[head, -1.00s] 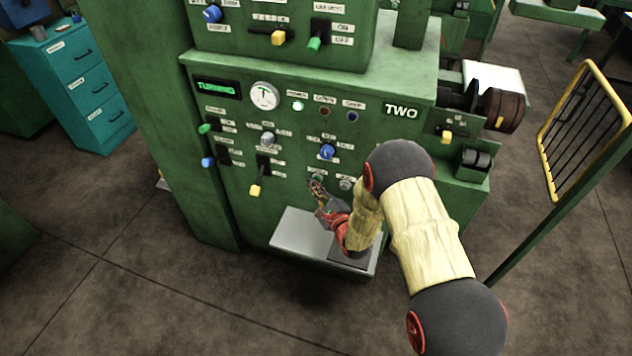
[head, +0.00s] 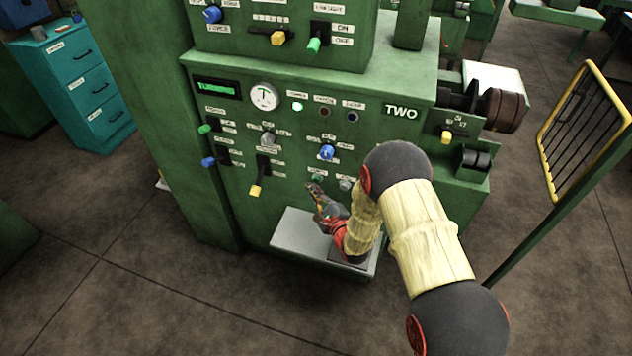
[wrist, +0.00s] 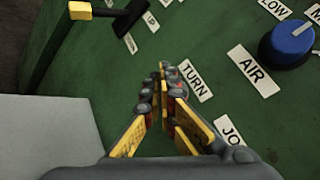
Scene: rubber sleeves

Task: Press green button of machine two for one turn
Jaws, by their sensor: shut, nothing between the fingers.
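Machine two (head: 225,130) is a green cabinet marked "TWO" (head: 401,111). Its small green button (head: 317,178) sits low on the front panel, above the grey shelf. My gripper (head: 311,187) is shut and empty, with its fingertips just below and left of the button; I cannot tell whether they touch it. In the wrist view, the closed fingertips (wrist: 163,72) are beside the "TURN" label (wrist: 192,81), and the button is hidden there. The display (head: 217,87) has small text that I cannot read clearly.
A blue knob (head: 327,152) is above the gripper, and a grey button (head: 345,184) is to its right. A yellow-handled lever (head: 256,190) is to the left. The grey shelf (head: 292,232) juts out below. A yellow-framed barred guard (head: 585,130) stands at the right.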

